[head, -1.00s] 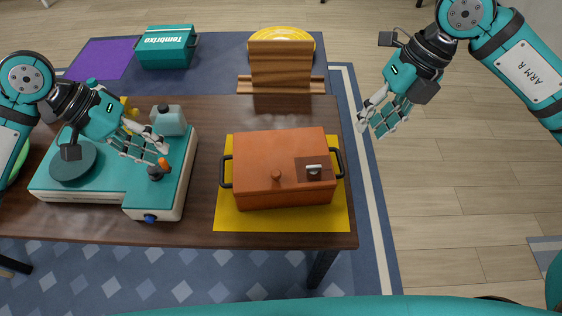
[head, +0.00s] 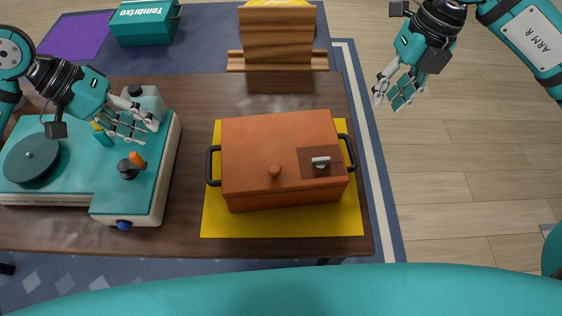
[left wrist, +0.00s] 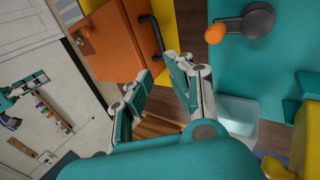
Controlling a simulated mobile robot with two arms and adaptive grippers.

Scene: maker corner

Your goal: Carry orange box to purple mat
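The orange box (head: 270,150) sits closed on a yellow mat (head: 240,227) on the table. It has dark handles at its left and right ends, and it shows in the left wrist view (left wrist: 115,50) too. My right gripper (head: 386,98) is open and empty over the floor, right of the table.
A teal machine (head: 75,175) with a knob and an orange-tipped lever fills the table's left side. A wooden stand (head: 277,45) is at the table's back edge. A teal labelled box (head: 146,27) stands beside the purple mat. The wooden floor at right is clear.

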